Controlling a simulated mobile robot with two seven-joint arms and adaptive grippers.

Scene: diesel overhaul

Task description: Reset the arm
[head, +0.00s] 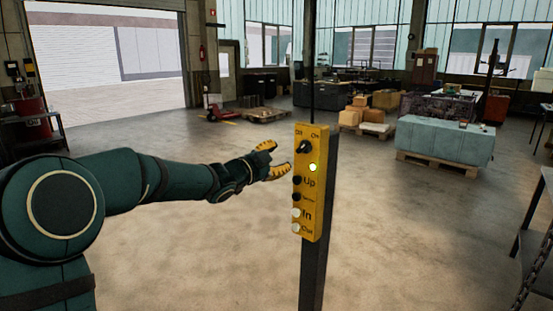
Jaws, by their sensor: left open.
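My left arm comes in from the left, and my left gripper (277,160) is open and empty just left of a yellow control box (317,225). The yellow-tipped fingers are near the box's left edge; I cannot tell whether they touch it. The box hangs upright in front of a dark post (313,275). It has a black rotary knob (304,147) at the top, a lit greenish lamp (312,168), and black and white buttons below, with labels such as "Up", "In" and "Out". My right gripper is not in view.
A teal-covered block (445,138) lies on a wooden pallet (438,164) at the right. Cardboard boxes (385,99) stand behind it. A red pallet jack (213,108) is at the back left. A dark table (535,225) and chain stand at the right edge. The middle floor is clear.

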